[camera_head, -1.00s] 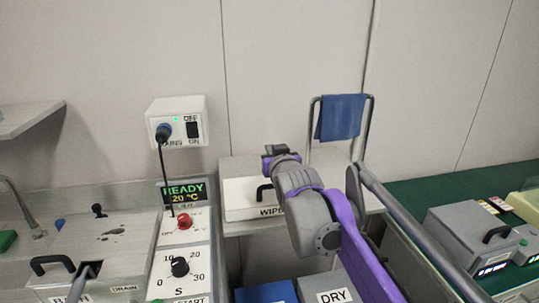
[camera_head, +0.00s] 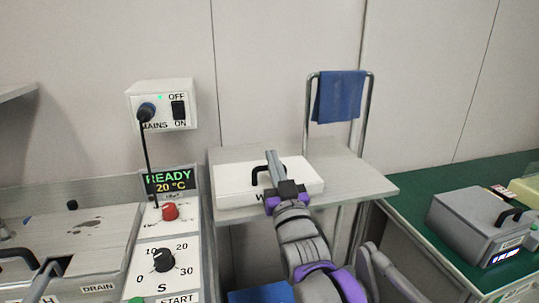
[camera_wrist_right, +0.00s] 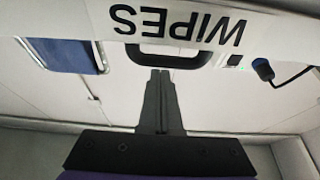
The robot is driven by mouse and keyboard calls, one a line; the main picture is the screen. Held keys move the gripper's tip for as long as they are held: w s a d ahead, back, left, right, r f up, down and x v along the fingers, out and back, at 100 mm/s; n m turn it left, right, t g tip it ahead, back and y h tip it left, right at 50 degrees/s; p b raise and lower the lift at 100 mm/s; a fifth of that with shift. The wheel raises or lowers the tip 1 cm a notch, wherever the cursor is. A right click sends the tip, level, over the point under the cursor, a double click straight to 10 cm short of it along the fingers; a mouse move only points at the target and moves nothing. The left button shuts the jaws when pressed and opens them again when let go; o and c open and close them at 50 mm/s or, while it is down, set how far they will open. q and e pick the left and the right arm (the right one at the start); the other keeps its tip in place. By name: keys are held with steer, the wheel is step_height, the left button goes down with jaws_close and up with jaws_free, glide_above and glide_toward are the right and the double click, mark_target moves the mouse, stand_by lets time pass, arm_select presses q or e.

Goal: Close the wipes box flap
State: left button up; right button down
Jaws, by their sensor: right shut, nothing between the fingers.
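The wipes box (camera_head: 235,200) is a low white box with a black handle (camera_head: 256,174) on its top, standing on a grey shelf. Its white top flap (camera_head: 300,172) looks flat and level, with no clear gap. My right gripper (camera_head: 272,155) is shut and empty. Its fingers cross in front of the box beside the handle, hiding part of the WIPES label. In the right wrist view the label on the wipes box (camera_wrist_right: 265,35) is upside down, and the shut fingertips (camera_wrist_right: 160,72) point at the handle (camera_wrist_right: 165,60); contact cannot be told. My left gripper is not in view.
A blue cloth (camera_head: 339,97) hangs on a rail behind the shelf (camera_head: 350,180). A mains box (camera_head: 162,105) with a cable is on the wall. A control panel (camera_head: 165,245) stands at left, a grey case (camera_head: 480,225) on the green counter at right.

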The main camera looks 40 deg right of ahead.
steer(key=shift+s+a+f, duration=0.2)
steer(key=shift+s+f, duration=0.15)
steer(key=shift+f, duration=0.4)
steer(key=shift+f, duration=0.1)
steer(key=r+p, duration=0.2)
steer(key=r, duration=0.1)
steer(key=r+p, duration=0.2)
steer(key=shift+w+d, duration=0.2)
steer(key=shift+w, duration=0.1)
steer(key=f+v, duration=0.1)
steer(key=v, duration=0.9)
steer(key=shift+w+f+p, duration=0.15)
steer(key=shift+f+p, duration=0.25)
